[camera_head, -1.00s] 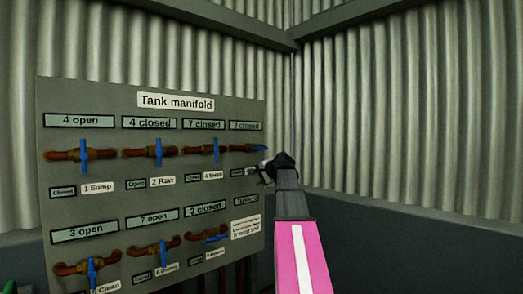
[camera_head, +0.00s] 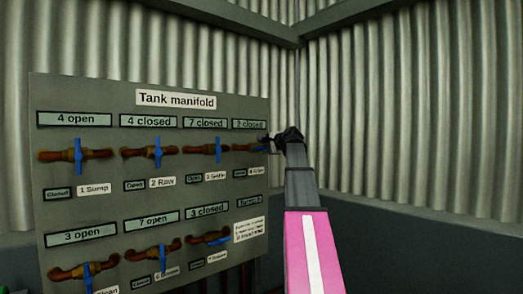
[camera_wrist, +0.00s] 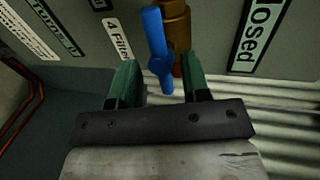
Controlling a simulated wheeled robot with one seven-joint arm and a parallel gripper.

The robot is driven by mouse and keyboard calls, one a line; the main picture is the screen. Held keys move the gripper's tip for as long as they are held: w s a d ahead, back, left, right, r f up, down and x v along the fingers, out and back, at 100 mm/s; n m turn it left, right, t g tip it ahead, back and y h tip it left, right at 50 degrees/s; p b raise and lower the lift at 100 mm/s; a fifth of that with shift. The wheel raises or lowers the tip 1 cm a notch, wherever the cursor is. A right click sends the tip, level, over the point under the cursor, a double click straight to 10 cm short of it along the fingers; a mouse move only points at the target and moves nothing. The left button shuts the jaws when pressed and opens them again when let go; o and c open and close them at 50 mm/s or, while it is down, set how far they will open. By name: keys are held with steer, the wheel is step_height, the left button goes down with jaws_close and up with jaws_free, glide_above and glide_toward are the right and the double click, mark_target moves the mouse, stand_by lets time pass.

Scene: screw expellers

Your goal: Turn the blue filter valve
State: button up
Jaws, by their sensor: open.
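The filter valve is the top-right one on the panel, and its blue handle (camera_head: 259,148) lies roughly level there. The display above it seems to read "2 closed". In the wrist view the blue handle (camera_wrist: 156,42) runs down from a brass body (camera_wrist: 176,25), beside a "4 Filter" label (camera_wrist: 118,40). My gripper (camera_head: 270,143) is at the panel's right edge, at this valve. In the wrist view my gripper (camera_wrist: 160,72) is open, with the handle's lower end between its two green fingers. I cannot tell whether either finger touches it.
The "Tank manifold" panel (camera_head: 105,210) carries several other blue-handled valves on brown pipes, in two rows with labels. The nearest is the third top-row valve (camera_head: 218,149), left of my gripper. Corrugated walls (camera_head: 420,110) meet in a corner behind, right of the panel.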

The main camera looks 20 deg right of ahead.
mark_target(263, 148)
steer(key=shift+x, duration=1.7)
steer(key=shift+s, duration=0.1)
jaws_close()
steer(key=m+y, duration=0.1)
steer(key=m, duration=0.3)
steer(key=shift+y, duration=0.4)
steer(key=m+y, duration=0.1)
steer(key=m, duration=0.1)
steer(key=m+y, duration=0.1)
steer(key=m, duration=0.2)
steer(key=shift+r+m, duration=0.1)
steer(key=shift+m, duration=0.2)
